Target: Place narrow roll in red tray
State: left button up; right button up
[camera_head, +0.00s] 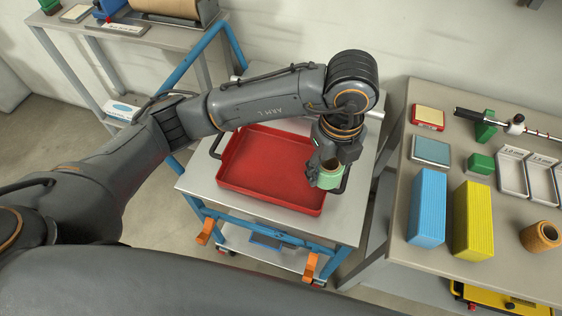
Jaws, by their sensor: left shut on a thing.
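The red tray (262,174) lies on the top of a small blue-framed cart in the middle of the view. My left gripper (329,172) reaches over the tray's right edge, pointing down. It is shut on a narrow roll (328,181) with a pale green outside and a brown core. The roll is at the tray's right rim; I cannot tell its exact height above it. The visible tray floor is empty. My right gripper is not in view.
The cart top (206,160) has bare margins around the tray. A bench (424,253) at the right carries a blue block (427,208), a yellow block (473,220), a brown spool (541,237) and small trays (511,175). Another table (170,36) stands at the back left.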

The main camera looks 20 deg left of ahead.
pick_arm(q)
jog(key=p, duration=0.2)
send_over(279, 168)
jog(key=d, duration=0.1)
jog(key=shift+n, duration=0.3)
jog(key=f, duration=0.8)
jog(key=shift+s, duration=0.4)
jog(key=shift+w+a+f, duration=0.25)
jog(key=shift+f, duration=0.25)
jog(key=f, duration=0.1)
jog(key=f+p, duration=0.1)
jog(key=f, duration=0.1)
jog(key=shift+w+a, duration=0.1)
jog(key=shift+a, duration=0.2)
jog(key=shift+f, duration=0.35)
